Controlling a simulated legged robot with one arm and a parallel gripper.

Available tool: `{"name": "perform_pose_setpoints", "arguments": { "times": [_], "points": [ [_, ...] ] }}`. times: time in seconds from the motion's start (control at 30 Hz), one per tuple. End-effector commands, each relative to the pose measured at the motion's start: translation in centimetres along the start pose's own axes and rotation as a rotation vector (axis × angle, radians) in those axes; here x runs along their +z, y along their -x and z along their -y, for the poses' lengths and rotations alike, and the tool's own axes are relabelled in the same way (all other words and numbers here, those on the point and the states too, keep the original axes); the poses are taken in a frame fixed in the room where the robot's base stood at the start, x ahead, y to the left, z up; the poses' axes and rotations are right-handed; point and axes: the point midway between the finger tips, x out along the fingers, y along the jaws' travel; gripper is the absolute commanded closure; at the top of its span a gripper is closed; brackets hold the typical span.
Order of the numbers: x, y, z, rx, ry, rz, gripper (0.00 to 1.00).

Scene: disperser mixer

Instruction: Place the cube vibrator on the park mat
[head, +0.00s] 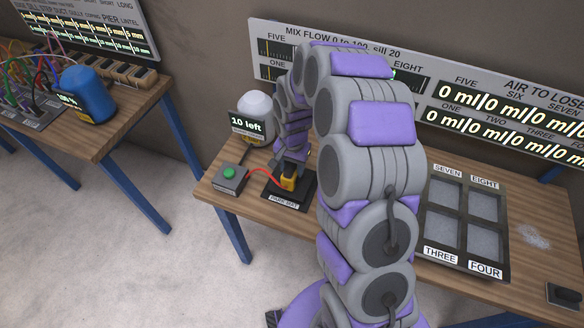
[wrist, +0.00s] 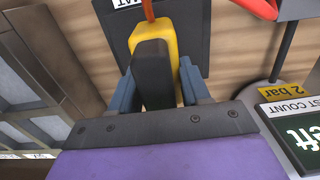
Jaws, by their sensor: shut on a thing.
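The cube vibrator (head: 287,183) is a yellow body with a black part and a red hose. My gripper (head: 290,170) is shut on it, and the wrist view shows its blue-grey fingers on either side of the vibrator (wrist: 152,62). The park mat (head: 304,190) is a dark square with a white label at its front edge. The mat also shows behind the vibrator in the wrist view (wrist: 197,25). The vibrator is over the mat, apparently upright; I cannot tell whether it touches.
A grey box with a green button (head: 229,179) is left of the mat. A white-domed device with a "10 left" sign (head: 247,125) stands behind. A dark mould tray (head: 462,226) with several compartments is right of my arm. Wall display panels (head: 505,112) stand behind the table.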

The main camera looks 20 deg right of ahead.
Motion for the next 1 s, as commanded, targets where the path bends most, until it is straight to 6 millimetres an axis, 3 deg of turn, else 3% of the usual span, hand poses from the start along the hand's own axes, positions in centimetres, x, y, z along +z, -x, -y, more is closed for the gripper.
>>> {"name": "perform_pose_setpoints", "arguments": {
  "times": [0.37, 0.4, 0.63, 1.0],
  "points": [
    [-0.09, -0.69, 0.06, -0.002, 0.001, -0.004, 1.00],
    [-0.08, -0.70, 0.06, -0.002, 0.001, -0.003, 0.51],
    [-0.10, -0.72, 0.08, -0.002, 0.001, -0.003, 0.29],
    [-0.13, 0.15, 0.09, -0.002, 0.001, -0.004, 0.28]
  ]
}}
